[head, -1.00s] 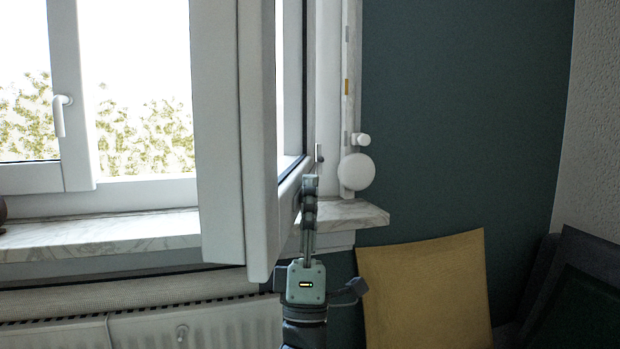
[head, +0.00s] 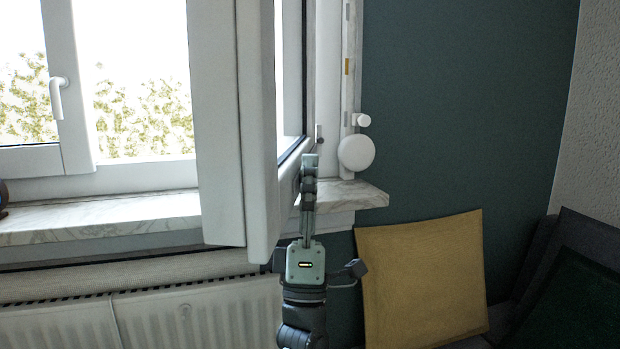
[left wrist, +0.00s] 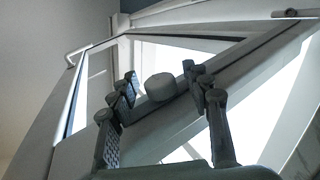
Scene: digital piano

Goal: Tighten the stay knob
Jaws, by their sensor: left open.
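A round grey knob (left wrist: 160,87) sits on the lower rail of the open window sash (left wrist: 190,122) in the left wrist view. My left gripper (left wrist: 160,77) is open, with one finger on each side of the knob. Gaps show between the knob and both fingertips, so it is not clamped. In the head view my left gripper (head: 309,165) reaches up from below beside the lower part of the open sash (head: 258,130). There the fingers largely hide the knob. My right gripper is in neither view.
A white disc-shaped fitting (head: 356,153) is right of the gripper by the window frame. The marble sill (head: 110,216) runs behind the sash, above a radiator (head: 190,315). A yellow panel (head: 420,280) leans at the lower right. A window handle (head: 56,97) is at far left.

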